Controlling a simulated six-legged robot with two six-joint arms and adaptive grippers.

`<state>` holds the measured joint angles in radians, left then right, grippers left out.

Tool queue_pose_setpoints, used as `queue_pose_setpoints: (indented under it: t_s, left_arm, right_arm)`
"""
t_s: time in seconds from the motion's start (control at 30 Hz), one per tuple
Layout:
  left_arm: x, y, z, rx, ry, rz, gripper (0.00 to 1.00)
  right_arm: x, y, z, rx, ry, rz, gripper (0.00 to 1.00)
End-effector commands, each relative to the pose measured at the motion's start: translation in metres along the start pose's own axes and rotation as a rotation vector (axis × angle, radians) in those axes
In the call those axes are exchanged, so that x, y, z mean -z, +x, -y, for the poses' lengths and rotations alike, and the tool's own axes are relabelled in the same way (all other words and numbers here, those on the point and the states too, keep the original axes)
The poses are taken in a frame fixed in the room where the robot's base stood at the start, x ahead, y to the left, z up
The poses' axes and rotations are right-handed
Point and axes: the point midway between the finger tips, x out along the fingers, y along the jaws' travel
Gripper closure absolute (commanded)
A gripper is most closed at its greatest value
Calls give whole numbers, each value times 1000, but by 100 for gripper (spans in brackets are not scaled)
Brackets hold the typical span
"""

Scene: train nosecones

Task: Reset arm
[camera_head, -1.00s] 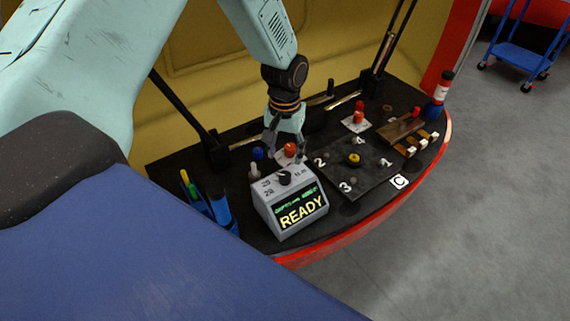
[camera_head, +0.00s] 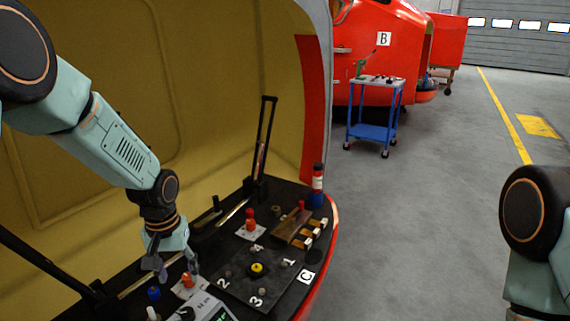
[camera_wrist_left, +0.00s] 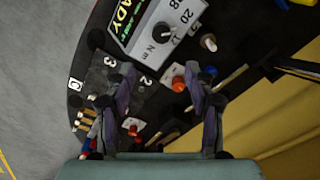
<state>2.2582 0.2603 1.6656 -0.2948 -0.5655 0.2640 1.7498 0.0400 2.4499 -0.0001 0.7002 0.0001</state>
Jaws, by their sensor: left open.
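My left gripper (camera_head: 172,272) hangs from the arm at the left of the head view, pointing down over the dark work shelf. It is open and empty. An orange-red knob (camera_head: 187,280) on a white plate sits just beside its fingers. In the left wrist view the gripper's two fingers (camera_wrist_left: 165,105) are spread apart, with the orange-red knob (camera_wrist_left: 178,84) seen between them. The grey box with a dial (camera_wrist_left: 163,28) lies beyond the fingertips there. In the head view only its top (camera_head: 200,310) shows at the bottom edge. My right gripper is not in view.
A black plate with numbered posts and a yellow knob (camera_head: 257,268) lies right of the gripper. Behind it are a red knob (camera_head: 250,222), a wooden block (camera_head: 291,226) and a red-blue bottle (camera_head: 317,186). A blue cart (camera_head: 374,125) stands beyond open grey floor.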

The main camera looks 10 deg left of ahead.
Motion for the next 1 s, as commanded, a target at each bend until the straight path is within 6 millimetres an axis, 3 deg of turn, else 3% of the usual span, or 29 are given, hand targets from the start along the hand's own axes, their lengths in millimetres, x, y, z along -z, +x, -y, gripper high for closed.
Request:
queue_pose_setpoints:
  t_s: [0.17,0.27,0.37,0.57,0.7,0.9,1.0]
  left_arm:
    - [16,8,-18,-69,35,-154,46]
    - [6,28,-32,-105,58,-227,46]
    - [-19,58,-41,-124,77,-270,46]
    - [-101,126,-46,-116,107,-288,46]
    - [-175,165,-37,-82,129,-247,46]
    - [-278,200,-18,-27,156,-109,46]
    - [-314,211,-11,-11,169,-30,46]
  right_arm:
    - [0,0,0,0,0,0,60]
    - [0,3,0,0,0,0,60]
    - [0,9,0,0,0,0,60]
    - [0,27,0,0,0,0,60]
    - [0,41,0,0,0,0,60]
    - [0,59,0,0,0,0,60]
    - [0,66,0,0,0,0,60]
